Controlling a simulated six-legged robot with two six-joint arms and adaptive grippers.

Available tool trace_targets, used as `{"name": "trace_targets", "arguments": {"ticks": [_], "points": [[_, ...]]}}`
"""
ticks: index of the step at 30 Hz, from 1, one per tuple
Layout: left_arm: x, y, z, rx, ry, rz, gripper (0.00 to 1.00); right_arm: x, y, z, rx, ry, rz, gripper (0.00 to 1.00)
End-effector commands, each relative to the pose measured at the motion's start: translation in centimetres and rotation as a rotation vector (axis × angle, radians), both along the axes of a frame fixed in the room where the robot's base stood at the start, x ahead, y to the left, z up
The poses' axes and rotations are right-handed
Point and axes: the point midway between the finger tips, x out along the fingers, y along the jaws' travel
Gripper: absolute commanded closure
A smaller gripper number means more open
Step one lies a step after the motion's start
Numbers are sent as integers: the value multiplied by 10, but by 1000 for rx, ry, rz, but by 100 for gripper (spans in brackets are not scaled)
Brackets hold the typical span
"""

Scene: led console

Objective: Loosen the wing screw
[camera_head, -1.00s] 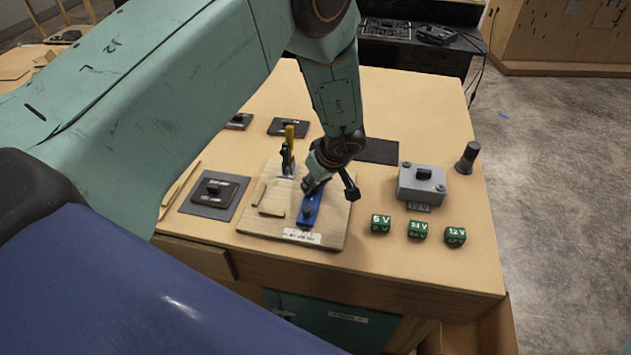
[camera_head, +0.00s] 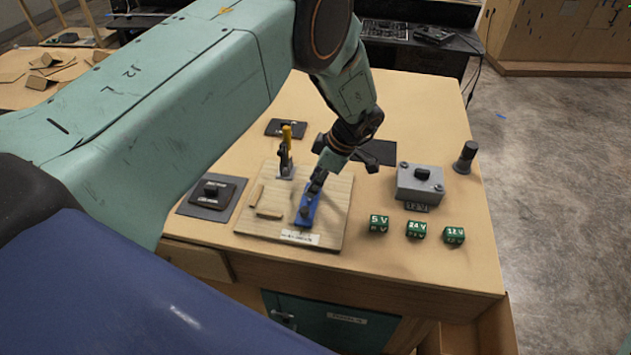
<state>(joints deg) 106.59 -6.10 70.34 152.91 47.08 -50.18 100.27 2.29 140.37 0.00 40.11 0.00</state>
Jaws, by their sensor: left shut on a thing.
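My left gripper (camera_head: 317,184) comes down from the upper right over the wooden board (camera_head: 337,212). Its dark fingertips are shut at the far end of the blue block (camera_head: 308,209), on the wing screw, which the fingers hide. A small dark knob shows on the near part of the blue block. The block lies flat on the board, behind a white label (camera_head: 300,237). My right gripper is not in view.
A yellow-handled clamp (camera_head: 286,150) and wooden strips (camera_head: 268,208) are on the board. A grey box with a black knob (camera_head: 420,183), green voltage cubes (camera_head: 416,229) and a dark cylinder (camera_head: 466,157) stand right. A dark switch plate (camera_head: 212,194) lies left.

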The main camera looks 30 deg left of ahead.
Motion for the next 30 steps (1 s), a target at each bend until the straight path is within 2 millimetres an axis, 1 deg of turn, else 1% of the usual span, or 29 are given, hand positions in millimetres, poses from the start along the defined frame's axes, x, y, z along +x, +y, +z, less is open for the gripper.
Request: {"name": "trace_targets", "arguments": {"ticks": [1,17,18,26,30], "points": [[-5,0,-6,-2,12,14,95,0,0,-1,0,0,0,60],[-5,0,-5,-2,13,37,95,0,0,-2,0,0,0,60],[-5,0,-5,-2,13,37,62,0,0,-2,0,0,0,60],[-3,0,-3,-1,8,35,40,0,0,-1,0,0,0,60],[-2,0,-2,0,6,34,40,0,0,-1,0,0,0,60]]}}
